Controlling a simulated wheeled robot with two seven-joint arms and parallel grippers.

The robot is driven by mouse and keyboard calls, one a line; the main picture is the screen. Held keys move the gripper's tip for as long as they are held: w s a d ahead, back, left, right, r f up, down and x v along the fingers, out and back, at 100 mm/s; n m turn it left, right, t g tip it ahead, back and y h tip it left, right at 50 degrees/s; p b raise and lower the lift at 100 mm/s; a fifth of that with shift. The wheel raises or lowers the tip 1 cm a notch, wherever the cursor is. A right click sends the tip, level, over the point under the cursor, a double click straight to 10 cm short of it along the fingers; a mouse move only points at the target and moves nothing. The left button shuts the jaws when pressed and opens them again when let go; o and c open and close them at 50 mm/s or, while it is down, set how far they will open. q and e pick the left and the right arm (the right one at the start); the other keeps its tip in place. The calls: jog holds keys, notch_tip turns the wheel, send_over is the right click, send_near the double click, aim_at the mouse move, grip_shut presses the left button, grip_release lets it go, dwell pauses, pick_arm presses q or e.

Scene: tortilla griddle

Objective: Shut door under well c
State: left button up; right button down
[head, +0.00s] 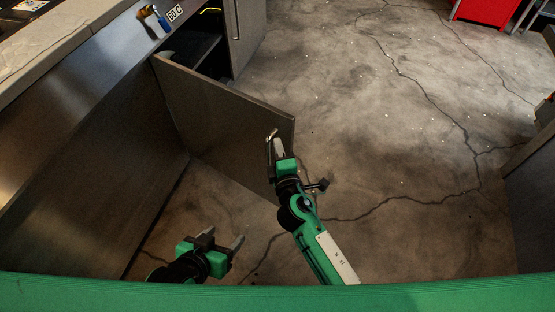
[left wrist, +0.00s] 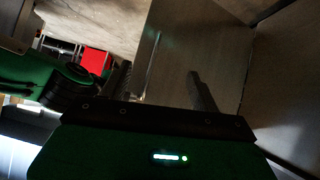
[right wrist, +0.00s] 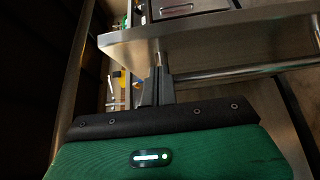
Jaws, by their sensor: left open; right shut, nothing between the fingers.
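A dark flat door (head: 215,110) hangs open from the steel counter front, swung out over the floor. My left gripper (head: 224,238) is open and empty, low in front of the door. A dark panel, likely this door, fills much of the left wrist view (left wrist: 180,50).
Another cabinet door (head: 245,35) with a vertical handle stands beyond the opening. The counter front (head: 90,150) runs along the left. A red cabinet (head: 485,12) is far at the upper right. The cracked concrete floor (head: 390,130) is clear right of the door.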

jog(key=shift+w+d, duration=0.6)
jog(key=shift+w, duration=0.25)
